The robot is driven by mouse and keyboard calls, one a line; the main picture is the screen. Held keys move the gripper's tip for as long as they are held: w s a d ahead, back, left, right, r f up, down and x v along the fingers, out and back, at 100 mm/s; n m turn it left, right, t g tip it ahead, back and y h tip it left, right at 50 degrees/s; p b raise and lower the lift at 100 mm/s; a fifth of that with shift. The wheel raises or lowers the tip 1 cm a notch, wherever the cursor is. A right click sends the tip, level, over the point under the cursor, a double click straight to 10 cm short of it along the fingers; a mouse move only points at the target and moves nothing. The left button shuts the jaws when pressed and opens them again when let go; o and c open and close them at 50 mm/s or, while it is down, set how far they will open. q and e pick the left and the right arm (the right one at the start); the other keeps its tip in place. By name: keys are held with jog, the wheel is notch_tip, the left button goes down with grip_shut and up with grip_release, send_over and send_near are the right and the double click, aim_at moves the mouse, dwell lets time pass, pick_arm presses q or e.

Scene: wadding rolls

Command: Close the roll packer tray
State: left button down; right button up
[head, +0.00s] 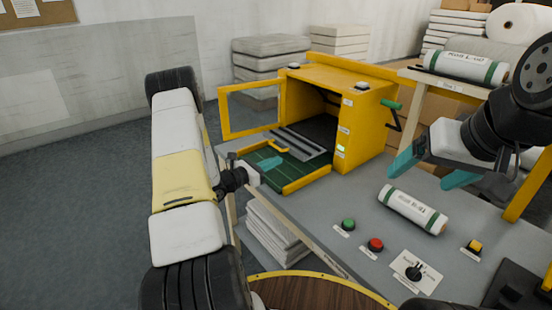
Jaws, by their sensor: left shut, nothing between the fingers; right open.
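The roll packer (364,115) is a yellow box on the grey table, with its frame-like door (252,108) swung open to the left. Its tray (306,180) has a dark green bed and a yellow rim, and sticks out of the front opening. My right gripper (430,168) is open and empty, to the right of the packer, above the table. The inside of the packer is partly dark.
A white wadding roll with green bands (413,209) lies on the table (318,222) at the right. Green (348,224), red (375,244) and yellow (474,246) buttons and a black knob (414,271) are in front. Another roll (465,66) lies on a raised shelf.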

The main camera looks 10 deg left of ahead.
aim_at(324, 144)
pick_arm(q)
jog(key=x, duration=0.6)
jog(key=x, duration=1.9)
jog(key=shift+d, duration=0.1)
jog(key=shift+w+d+r, duration=0.15)
jog(key=shift+w+r, duration=0.05)
jog(key=shift+r, duration=0.1)
